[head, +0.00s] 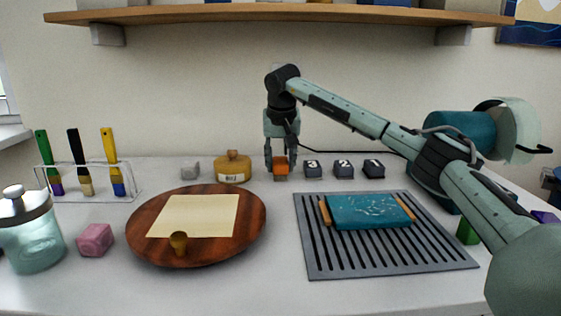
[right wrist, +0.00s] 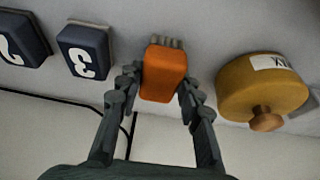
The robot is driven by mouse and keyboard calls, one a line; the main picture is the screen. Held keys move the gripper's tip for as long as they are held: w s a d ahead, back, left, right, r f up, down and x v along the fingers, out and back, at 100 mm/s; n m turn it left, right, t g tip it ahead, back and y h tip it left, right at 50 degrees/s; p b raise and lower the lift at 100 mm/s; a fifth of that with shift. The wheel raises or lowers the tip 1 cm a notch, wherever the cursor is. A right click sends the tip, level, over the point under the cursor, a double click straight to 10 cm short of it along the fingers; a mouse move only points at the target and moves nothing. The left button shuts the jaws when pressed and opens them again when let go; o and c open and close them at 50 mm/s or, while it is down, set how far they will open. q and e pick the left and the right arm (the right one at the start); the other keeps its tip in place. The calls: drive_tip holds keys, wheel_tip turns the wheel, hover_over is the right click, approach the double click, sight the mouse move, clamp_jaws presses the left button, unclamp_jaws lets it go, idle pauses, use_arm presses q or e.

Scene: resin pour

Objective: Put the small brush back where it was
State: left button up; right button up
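An orange block-shaped piece (head: 280,167) is at the back of the worktop. In the right wrist view the orange piece (right wrist: 163,75) has a short grey toothed or bristled edge, so it looks like the small brush. My right gripper (head: 281,163) points down over it, one finger on each side. In the right wrist view the fingers (right wrist: 161,85) lie close along its sides; whether they press on it cannot be told. Three long brushes, green (head: 42,145), black (head: 75,150) and yellow (head: 109,147), stand in a clear rack (head: 100,199). My left gripper is not in view.
Dark blocks numbered 3 (head: 313,169), 2 (head: 343,169) and 1 (head: 373,169) stand right of the gripper. A mustard pot (head: 233,172) stands close on its left. In front are a round wooden board (head: 150,222) and a slatted grey rack (head: 440,256) holding a teal slab (head: 366,211).

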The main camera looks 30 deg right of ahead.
drive_tip(key=o, duration=0.4)
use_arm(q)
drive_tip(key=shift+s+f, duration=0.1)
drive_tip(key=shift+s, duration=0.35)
use_arm(e)
drive_tip(key=shift+o, duration=0.2)
drive_tip(key=shift+s+r, duration=0.1)
drive_tip(key=shift+r, duration=0.4)
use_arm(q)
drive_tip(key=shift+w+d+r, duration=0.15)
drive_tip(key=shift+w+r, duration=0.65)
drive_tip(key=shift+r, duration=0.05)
use_arm(e)
drive_tip(key=v, duration=1.1)
drive_tip(key=shift+a+r, duration=0.1)
